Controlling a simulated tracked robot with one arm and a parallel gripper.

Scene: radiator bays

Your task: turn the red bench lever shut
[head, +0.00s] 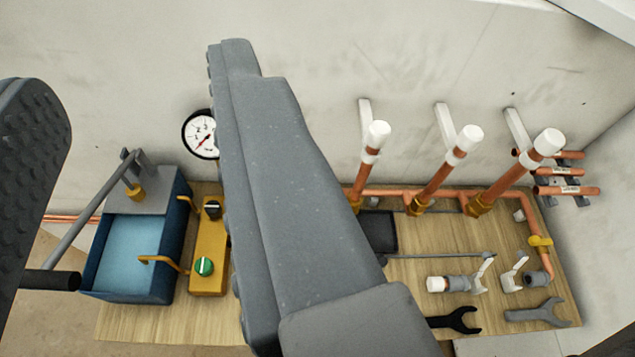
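I see no red lever in the head view; part of the wooden bench (150,322) is hidden behind my gripper. My gripper (135,80) is open, its two grey fingers wide apart, with nothing between the tips. One finger is at the left edge and the other crosses the middle, in front of the bench. White levers show on two loose valve fittings, one left (481,272) and one right (514,270).
A blue water tank (174,240) and a yellow box with a green knob (204,267) stand at left. A gauge (199,134) is on the wall. Several white-capped copper pipes (437,183) rise at right. Wrenches (538,313) lie at the front right.

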